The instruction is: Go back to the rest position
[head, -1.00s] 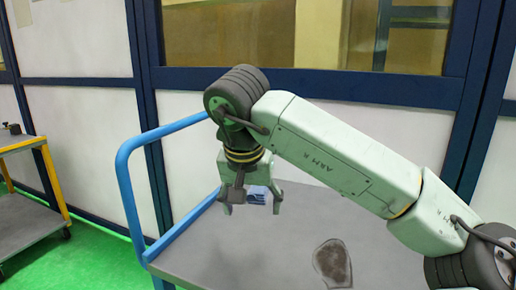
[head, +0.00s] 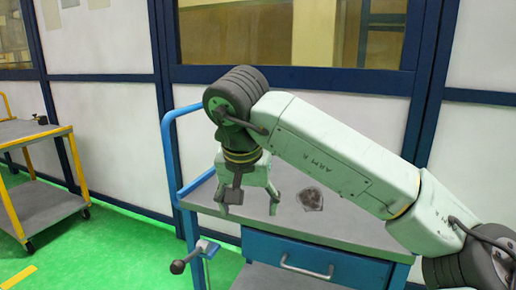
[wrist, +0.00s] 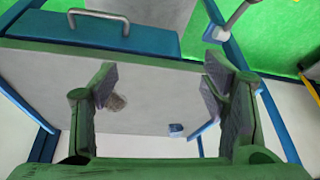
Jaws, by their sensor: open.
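My arm is bent, with the forearm sloping down to the right. I cannot make out that object in the head view.
A dark brown-grey patch or flat piece (head: 311,198) lies on the cart top. The cart has a blue drawer (head: 300,256) and a clamp-like part with a dark knob (head: 178,267) at its left. A yellow-framed cart (head: 68,165) stands left. Green floor between the carts is clear.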

